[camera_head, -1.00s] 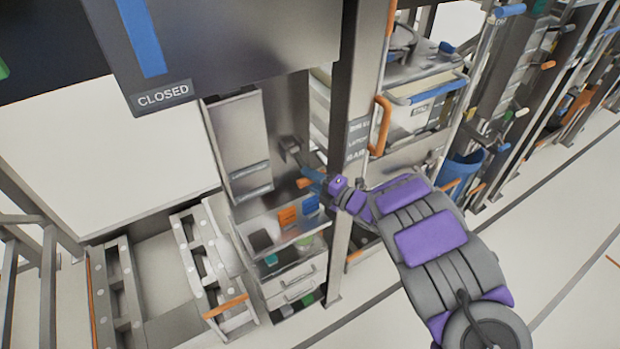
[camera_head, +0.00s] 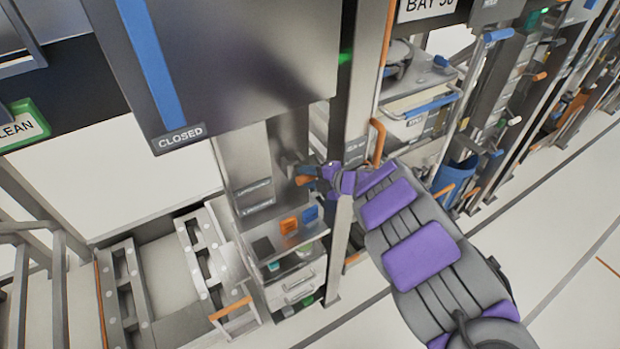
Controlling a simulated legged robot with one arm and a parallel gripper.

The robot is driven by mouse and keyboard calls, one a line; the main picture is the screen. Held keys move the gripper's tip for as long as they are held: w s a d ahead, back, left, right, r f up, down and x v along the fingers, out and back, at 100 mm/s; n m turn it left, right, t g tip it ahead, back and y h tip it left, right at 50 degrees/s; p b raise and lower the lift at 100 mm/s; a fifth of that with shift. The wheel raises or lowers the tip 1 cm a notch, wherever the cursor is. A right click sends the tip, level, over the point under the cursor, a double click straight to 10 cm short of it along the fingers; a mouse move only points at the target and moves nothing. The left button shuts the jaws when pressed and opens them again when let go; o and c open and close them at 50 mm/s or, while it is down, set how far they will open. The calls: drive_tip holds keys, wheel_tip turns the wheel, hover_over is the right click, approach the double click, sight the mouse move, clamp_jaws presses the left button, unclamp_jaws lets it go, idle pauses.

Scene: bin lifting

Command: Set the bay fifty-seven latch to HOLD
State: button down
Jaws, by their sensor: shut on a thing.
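The latch (camera_head: 289,160) is a grey piece on the metal post below the large dark panel marked CLOSED. A short orange grip (camera_head: 304,181) shows beside it, at my gripper's tips. My gripper (camera_head: 316,174), at the end of the purple and grey arm, is shut on this latch handle. My wrist and the tips' small size hide the exact contact. Small label plates (camera_head: 254,197) sit left of the latch, too small to read. No HOLD mark is readable.
The CLOSED panel (camera_head: 240,70) hangs above the latch. An upright post (camera_head: 342,235) stands close to my wrist. A shelf with small coloured boxes (camera_head: 290,226) lies below. Pale floor (camera_head: 430,310) is clear at lower right.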

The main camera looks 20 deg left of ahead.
drive_tip(key=shift+a+r, duration=0.1)
drive_tip(key=shift+r, duration=0.15)
drive_tip(key=c, duration=0.8)
unclamp_jaws()
drive_tip(key=shift+f, duration=0.1)
drive_tip(key=v, duration=1.7)
